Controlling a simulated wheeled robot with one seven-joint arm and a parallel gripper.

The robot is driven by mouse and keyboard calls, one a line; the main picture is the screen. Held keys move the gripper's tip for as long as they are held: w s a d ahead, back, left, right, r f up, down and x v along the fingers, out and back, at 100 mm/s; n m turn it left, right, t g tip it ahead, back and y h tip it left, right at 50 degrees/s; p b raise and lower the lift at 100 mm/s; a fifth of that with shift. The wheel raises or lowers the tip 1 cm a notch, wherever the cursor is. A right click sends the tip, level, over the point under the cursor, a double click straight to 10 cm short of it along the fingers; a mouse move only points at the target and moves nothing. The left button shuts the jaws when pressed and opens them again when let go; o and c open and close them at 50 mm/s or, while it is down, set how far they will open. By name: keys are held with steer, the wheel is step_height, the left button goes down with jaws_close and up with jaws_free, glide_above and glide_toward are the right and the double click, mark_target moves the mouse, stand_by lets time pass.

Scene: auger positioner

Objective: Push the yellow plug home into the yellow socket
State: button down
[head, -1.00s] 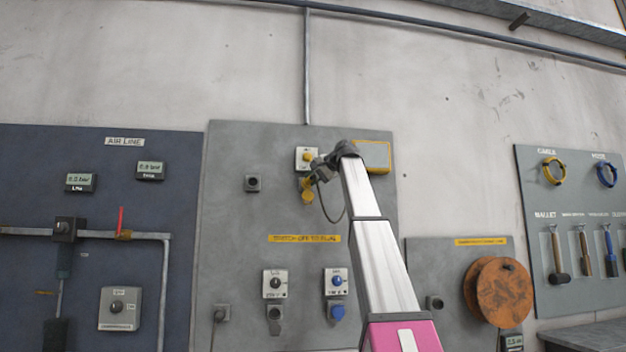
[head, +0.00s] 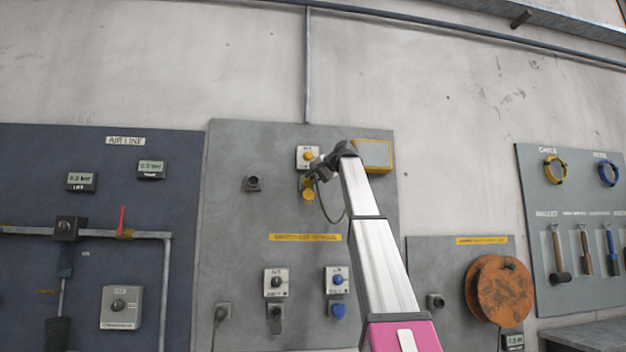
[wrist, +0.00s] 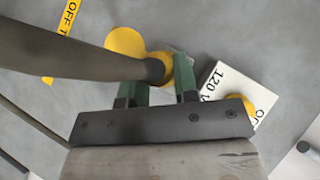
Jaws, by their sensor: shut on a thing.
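My gripper (wrist: 157,80) is shut on the yellow plug (wrist: 164,58), between its green fingers in the wrist view. The plug's thick dark cable (wrist: 70,54) runs off to the left and hides much of it. A round yellow lid (wrist: 124,41) shows just beyond the cable; it also shows in the head view (head: 309,195), hanging below my gripper. The yellow socket is mostly hidden behind my fingers and the plug. I cannot tell how deep the plug sits in it.
A white switch box (head: 307,157) with a yellow knob sits just above my gripper; the wrist view shows its "120 V" and "OFF" marks. A yellow-edged grey box (head: 373,155) is to the right. Black and blue sockets (head: 338,311) are lower on the panel.

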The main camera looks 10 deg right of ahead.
steer(key=shift+w, duration=0.4)
steer(key=c, duration=0.8)
jaws_free()
steer(key=shift+s, duration=0.1)
steer(key=v, duration=1)
steer(key=shift+s+d+r, duration=0.2)
steer(key=shift+f, duration=0.1)
